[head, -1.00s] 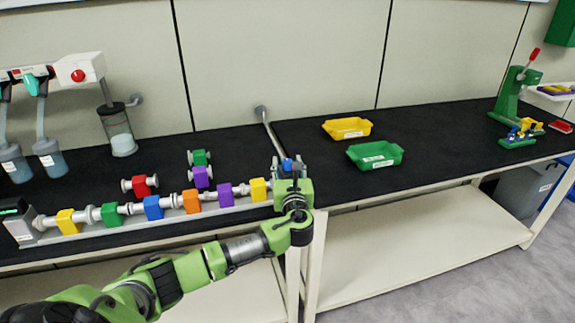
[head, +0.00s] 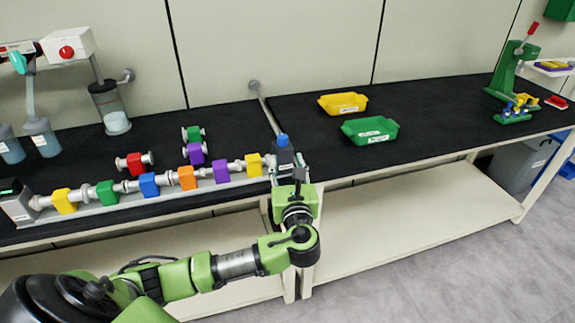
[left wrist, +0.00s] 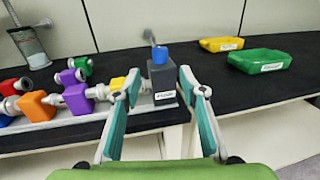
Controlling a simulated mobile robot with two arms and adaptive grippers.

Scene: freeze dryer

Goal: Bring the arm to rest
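My left arm reaches in from the lower left in the head view. Its gripper (head: 289,165) is at the bench's front edge. In the left wrist view the gripper's two fingers (left wrist: 160,78) are spread apart with nothing held. A dark grey block with a blue top (left wrist: 162,75) and a white label stands just beyond and between the fingertips, at the right end of the valve row. It also shows in the head view (head: 284,150), partly hidden by the gripper. My right gripper is not in view.
A row of coloured valves (head: 150,184) runs along the bench to the left. Loose red, green and purple valves lie behind it. A yellow tray (head: 343,103) and a green tray (head: 370,130) sit to the right. Open floor lies in front.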

